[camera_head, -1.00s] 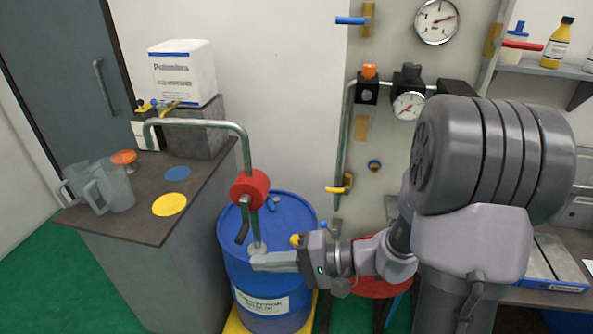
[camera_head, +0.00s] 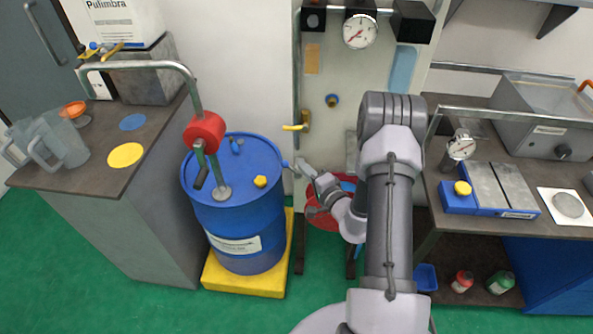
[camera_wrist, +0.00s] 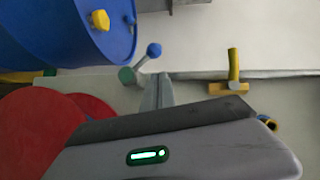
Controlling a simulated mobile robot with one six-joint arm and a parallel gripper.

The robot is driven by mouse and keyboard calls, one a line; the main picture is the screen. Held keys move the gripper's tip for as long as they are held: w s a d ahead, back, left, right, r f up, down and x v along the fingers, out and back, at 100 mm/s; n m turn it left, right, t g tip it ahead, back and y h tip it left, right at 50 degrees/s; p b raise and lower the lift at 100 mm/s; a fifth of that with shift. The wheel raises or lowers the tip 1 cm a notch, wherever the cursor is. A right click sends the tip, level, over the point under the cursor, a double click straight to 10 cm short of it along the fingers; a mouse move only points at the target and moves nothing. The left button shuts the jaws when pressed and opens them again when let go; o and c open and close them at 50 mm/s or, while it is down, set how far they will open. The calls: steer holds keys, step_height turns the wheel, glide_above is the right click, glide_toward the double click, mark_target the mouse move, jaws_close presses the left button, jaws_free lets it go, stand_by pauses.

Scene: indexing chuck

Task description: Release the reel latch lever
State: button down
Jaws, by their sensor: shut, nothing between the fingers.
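A short lever with a blue ball knob (camera_wrist: 153,50) and a green hub (camera_wrist: 126,75) shows in the wrist view, beside the red reel (camera_wrist: 60,125); it looks like the latch lever. In the head view the red reel (camera_head: 322,217) sits low behind my arm, and a small blue knob (camera_head: 285,163) shows by the drum. My gripper (camera_head: 302,166) is shut and empty, its tips close to that knob. In the wrist view the shut fingers (camera_wrist: 157,85) lie just right of the lever; I cannot tell whether they touch it. My gripper body hides part of the reel.
A blue drum (camera_head: 230,185) on a yellow pallet (camera_head: 245,277) stands close left of the gripper. A yellow valve handle (camera_head: 295,127) is on the panel above; it also shows in the wrist view (camera_wrist: 233,72). A bench (camera_head: 465,225) stands right.

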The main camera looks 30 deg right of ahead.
mark_target(288, 165)
steer(key=shift+w+a+f, duration=0.25)
steer(key=shift+w+a, duration=0.65)
steer(key=shift+a, duration=0.1)
steer(key=shift+b, duration=0.3)
steer(key=shift+w+a+f+b, duration=0.25)
steer(key=shift+a+b, duration=0.1)
steer(key=shift+b, duration=0.2)
steer(key=shift+a+r+n, duration=0.15)
steer(key=shift+a+n, duration=0.05)
steer(key=shift+n, duration=0.2)
